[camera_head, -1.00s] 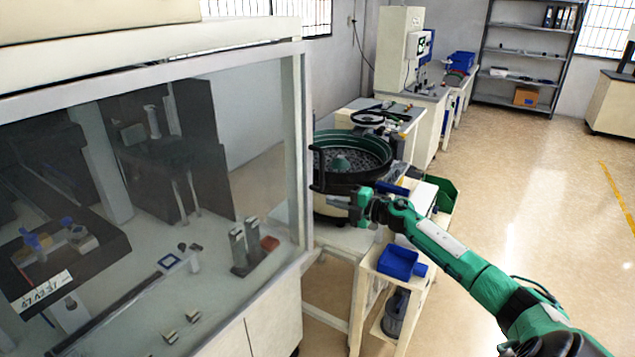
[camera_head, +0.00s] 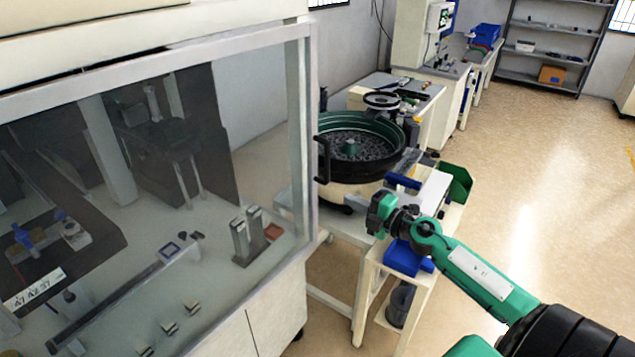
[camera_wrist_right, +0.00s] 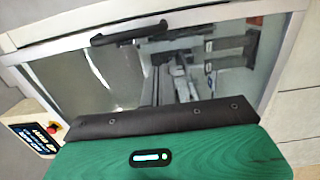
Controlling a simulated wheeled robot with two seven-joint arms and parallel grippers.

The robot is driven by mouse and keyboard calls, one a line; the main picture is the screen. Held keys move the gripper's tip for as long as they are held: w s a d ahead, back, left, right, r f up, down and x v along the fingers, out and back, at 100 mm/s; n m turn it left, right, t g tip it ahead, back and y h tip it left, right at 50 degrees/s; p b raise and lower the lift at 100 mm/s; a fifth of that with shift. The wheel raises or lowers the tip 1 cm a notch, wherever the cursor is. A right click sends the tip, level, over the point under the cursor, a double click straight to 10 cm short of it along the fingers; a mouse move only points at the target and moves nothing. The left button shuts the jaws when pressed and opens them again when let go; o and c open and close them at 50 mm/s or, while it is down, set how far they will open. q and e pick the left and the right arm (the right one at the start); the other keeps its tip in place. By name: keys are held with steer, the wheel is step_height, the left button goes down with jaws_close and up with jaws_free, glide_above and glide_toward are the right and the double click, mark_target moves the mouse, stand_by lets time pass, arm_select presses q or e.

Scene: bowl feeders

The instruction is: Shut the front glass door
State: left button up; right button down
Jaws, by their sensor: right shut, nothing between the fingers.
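The glass-walled cabinet fills the left of the head view, with a large pane in a pale frame (camera_head: 301,130). A black bar handle (camera_head: 323,158) stands out at the frame's right edge. In the wrist view, the black handle (camera_wrist_right: 130,33) lies along one edge of a framed glass door (camera_wrist_right: 90,72). How far the door is open I cannot tell. My right gripper (camera_head: 380,213) is right of the handle and apart from it, above the small cart. It is shut and empty; its fingertips are hard to make out. My left gripper is not in view.
A bowl feeder (camera_head: 358,150) stands behind the handle. A white cart with a blue bin (camera_head: 405,258) is under my right gripper, and a green bin (camera_head: 456,183) is beside it. A small control panel (camera_wrist_right: 35,140) shows in the wrist view. The floor at right is clear.

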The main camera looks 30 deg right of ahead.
steer(key=p, duration=0.2)
glide_toward(308, 180)
steer(key=x, duration=0.5)
steer(key=shift+d+r, duration=0.1)
steer(key=shift+x, duration=0.95)
